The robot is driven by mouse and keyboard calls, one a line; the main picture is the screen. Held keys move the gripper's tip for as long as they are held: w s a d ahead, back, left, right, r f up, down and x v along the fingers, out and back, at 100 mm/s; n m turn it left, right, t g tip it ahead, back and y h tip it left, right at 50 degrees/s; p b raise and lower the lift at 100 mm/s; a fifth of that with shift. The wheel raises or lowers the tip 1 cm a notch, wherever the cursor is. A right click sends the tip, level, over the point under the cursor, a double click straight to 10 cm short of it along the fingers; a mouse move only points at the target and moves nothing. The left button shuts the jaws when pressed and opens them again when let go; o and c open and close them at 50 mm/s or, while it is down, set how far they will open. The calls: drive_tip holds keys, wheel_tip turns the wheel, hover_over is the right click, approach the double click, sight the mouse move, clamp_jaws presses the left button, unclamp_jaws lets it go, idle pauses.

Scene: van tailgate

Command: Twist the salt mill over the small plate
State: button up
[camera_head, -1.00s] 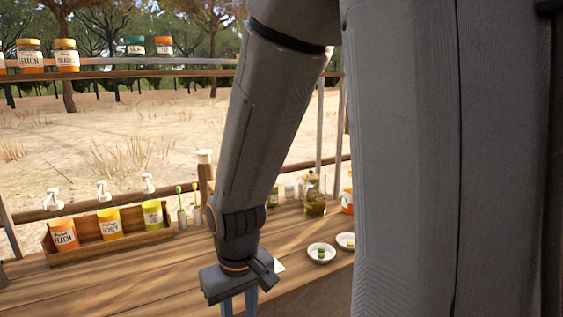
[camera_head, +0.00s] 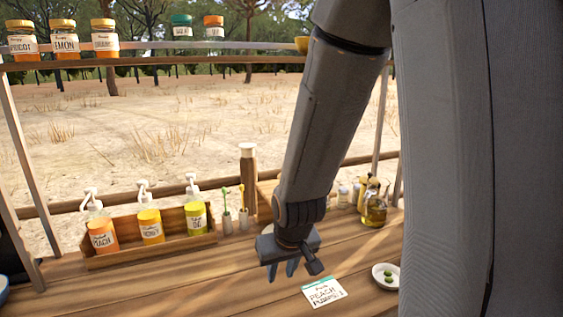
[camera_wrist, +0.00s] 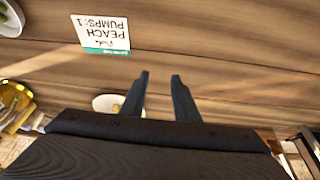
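I cannot clearly identify the salt mill. A tall brown cylinder with a cream top (camera_head: 248,182) stands behind the counter items in the head view and may be it. A small white plate (camera_head: 376,279) with green pieces lies at the right of the counter, partly cut off by my arm. My gripper (camera_head: 281,270) is above the counter, left of the plate, pointing down. In the wrist view its two fingers (camera_wrist: 159,85) are apart with nothing between them. A pale round thing (camera_wrist: 105,102) shows beside them, partly hidden.
A card reading PEACH PUMPS:1 (camera_head: 324,292) lies between gripper and plate. A wooden crate (camera_head: 150,250) holds pump bottles at left. A glass oil jug (camera_head: 375,208) and small jars stand behind. Shelf jars (camera_head: 65,42) are above. The front counter is largely clear.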

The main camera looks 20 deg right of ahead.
drive_tip(key=w+d+r+t+h+p, duration=0.1)
drive_tip(key=w+d+r+t, duration=0.25)
drive_tip(key=w, duration=0.25)
drive_tip(key=w+d+r+t+p, duration=0.2)
drive_tip(key=w+t, duration=0.2)
drive_tip(key=w, duration=0.3)
drive_tip(key=w+d+r+m+t+h+p, duration=0.25)
drive_tip(key=d+r+t, duration=0.3)
drive_tip(key=r, duration=0.45)
drive_tip(key=shift+n+y, duration=0.25)
drive_tip(key=shift+n, duration=0.2)
drive_tip(key=w+p, duration=0.1)
drive_tip(key=w, duration=0.3)
drive_tip(key=w+d+p, duration=0.1)
drive_tip(key=w+p, duration=0.1)
drive_tip(key=w, duration=0.2)
drive_tip(key=w+p, duration=0.1)
drive_tip(key=w, duration=0.3)
drive_tip(key=shift+w+d+p, duration=0.15)
drive_tip(key=shift+p, duration=0.25)
drive_tip(key=shift+f, duration=0.1)
clamp_jaws()
